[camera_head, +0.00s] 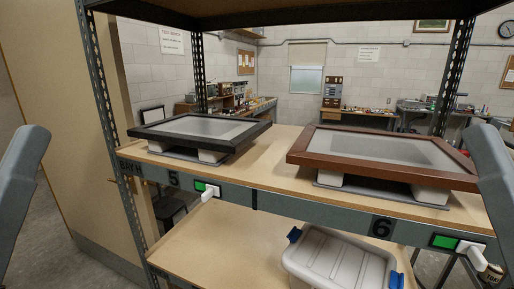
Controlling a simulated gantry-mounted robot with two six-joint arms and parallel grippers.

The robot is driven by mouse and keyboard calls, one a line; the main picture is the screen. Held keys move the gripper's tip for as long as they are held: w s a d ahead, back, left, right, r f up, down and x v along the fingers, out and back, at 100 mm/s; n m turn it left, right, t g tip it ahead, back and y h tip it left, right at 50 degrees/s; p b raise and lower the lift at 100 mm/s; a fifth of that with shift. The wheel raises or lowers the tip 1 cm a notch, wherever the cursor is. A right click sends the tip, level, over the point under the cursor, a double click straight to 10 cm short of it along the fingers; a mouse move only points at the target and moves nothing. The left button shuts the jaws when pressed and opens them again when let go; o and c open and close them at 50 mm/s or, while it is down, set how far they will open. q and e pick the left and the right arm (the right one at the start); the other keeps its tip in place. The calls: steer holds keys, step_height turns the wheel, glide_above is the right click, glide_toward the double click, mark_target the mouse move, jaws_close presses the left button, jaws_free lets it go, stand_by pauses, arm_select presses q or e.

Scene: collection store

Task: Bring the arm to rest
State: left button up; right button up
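Parts of my own arms show at the far left and far right edges, reaching up from below. Neither gripper can be made out. On the upper shelf (262,172) a black-framed panel (200,131) lies at the left on pale blocks over a grey base. A brown-framed panel (375,152) lies at the right on similar blocks. The shelf front bears the numbers 5 and 6. Near each number is a green indicator, one at the left (204,187) and one at the right (444,241), with a white piece sticking out beside it.
A clear bin (338,262) with blue latches stands on the lower shelf (215,245). Metal posts frame the rack, and a tan panel stands to its left. Benches with equipment line the room behind. The shelf between the two panels is clear.

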step_height(320, 180, up, 34)
steer(key=p, duration=3.1)
step_height(320, 180, down, 61)
steer(key=b, duration=6)
steer(key=shift+w+r+b, duration=0.15)
steer(key=shift+b, duration=0.25)
step_height(320, 180, up, 61)
steer(key=p, duration=6.1)
